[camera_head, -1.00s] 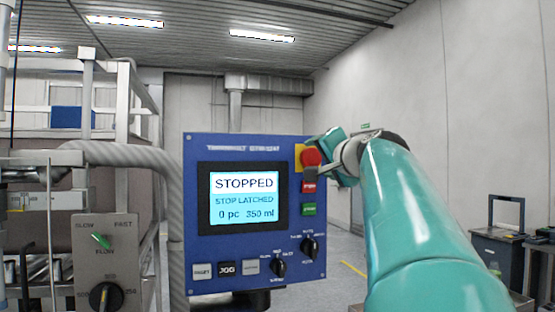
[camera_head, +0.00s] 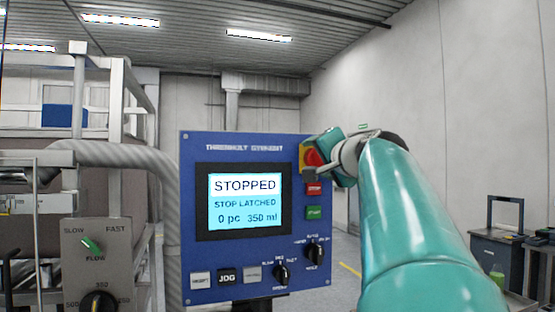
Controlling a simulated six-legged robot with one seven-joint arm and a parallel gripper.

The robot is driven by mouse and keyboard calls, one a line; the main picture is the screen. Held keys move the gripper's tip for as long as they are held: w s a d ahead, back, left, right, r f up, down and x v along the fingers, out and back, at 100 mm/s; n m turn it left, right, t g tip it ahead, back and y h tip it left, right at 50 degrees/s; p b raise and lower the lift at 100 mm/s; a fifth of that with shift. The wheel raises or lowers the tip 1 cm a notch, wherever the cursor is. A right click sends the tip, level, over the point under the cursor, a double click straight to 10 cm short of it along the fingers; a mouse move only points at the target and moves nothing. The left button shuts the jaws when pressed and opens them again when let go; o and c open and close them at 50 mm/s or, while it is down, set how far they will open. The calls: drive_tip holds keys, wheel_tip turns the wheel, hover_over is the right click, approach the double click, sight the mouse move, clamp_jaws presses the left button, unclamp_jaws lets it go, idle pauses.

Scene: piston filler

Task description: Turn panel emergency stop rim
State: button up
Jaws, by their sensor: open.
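The blue control panel (camera_head: 230,145) stands upright in the middle of the view. Its screen (camera_head: 245,202) reads STOPPED, STOP LATCHED, 0 pc, 350 ml. The red emergency stop (camera_head: 312,157) sits on a yellow plate at the panel's upper right corner. My gripper (camera_head: 322,152) is at the emergency stop, coming from the right, and covers part of its right side. The jaws are open, and red shows by the fingers. Whether a finger touches the rim cannot be told.
Below the stop are a red button (camera_head: 314,189) and a green button (camera_head: 314,212). Two black selector knobs (camera_head: 316,251) and several push buttons line the panel's lower part. A grey flow box (camera_head: 97,262) stands at left. A dark cart (camera_head: 492,250) stands at right.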

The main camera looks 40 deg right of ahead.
drive_tip(key=c, duration=1)
drive_tip(key=shift+m, duration=0.4)
drive_tip(key=m, duration=0.2)
drive_tip(key=shift+a+m, duration=0.1)
drive_tip(key=shift+m, duration=2.4)
